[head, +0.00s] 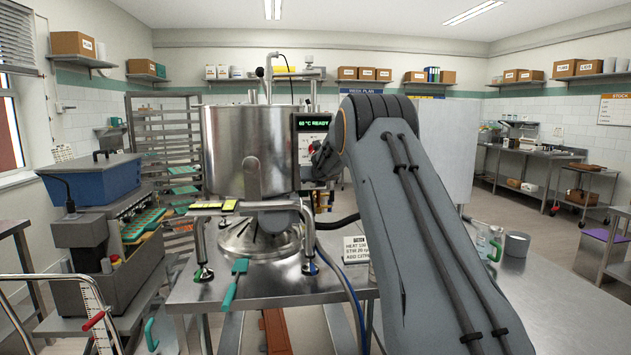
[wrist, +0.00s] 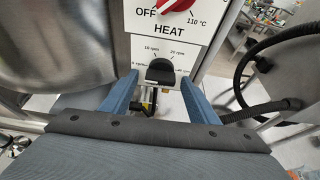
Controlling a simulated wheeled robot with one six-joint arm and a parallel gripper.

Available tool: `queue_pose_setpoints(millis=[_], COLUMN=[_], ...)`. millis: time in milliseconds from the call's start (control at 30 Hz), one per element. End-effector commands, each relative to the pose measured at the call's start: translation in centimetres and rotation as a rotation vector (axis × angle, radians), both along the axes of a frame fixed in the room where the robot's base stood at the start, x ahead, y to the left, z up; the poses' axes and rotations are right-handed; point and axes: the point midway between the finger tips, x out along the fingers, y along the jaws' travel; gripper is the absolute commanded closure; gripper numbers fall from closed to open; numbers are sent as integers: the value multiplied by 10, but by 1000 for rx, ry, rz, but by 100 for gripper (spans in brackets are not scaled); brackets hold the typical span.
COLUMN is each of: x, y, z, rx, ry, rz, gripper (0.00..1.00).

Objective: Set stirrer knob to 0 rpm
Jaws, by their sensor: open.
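The black stirrer knob (wrist: 160,71) is on a white panel in the wrist view, below the HEAT label. The marks 10 rpm and 20 rpm show above it to the left and right. Lower marks at both sides are partly covered by my fingers, and I cannot tell which mark the knob points to. My gripper (wrist: 159,79) is open, with one blue finger on each side of the knob. Whether the fingers touch it is unclear. In the head view my arm hides the knob, beside the steel kettle (head: 228,150).
A red HEAT knob (wrist: 177,4) sits just above the stirrer knob. Black hoses (wrist: 262,108) hang to the right. A steel table (head: 190,293) stands below the kettle.

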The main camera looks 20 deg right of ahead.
Motion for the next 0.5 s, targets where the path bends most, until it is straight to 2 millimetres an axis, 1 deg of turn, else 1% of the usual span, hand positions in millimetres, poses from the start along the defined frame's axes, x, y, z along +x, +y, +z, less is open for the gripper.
queue_pose_setpoints(millis=[267,367,500], x=[-4,-11,-24], y=[1,3,7], z=[3,5,9], rx=[0,0,-1], ry=[-2,-3,-3], rz=[0,0,0], gripper=[45,45,45])
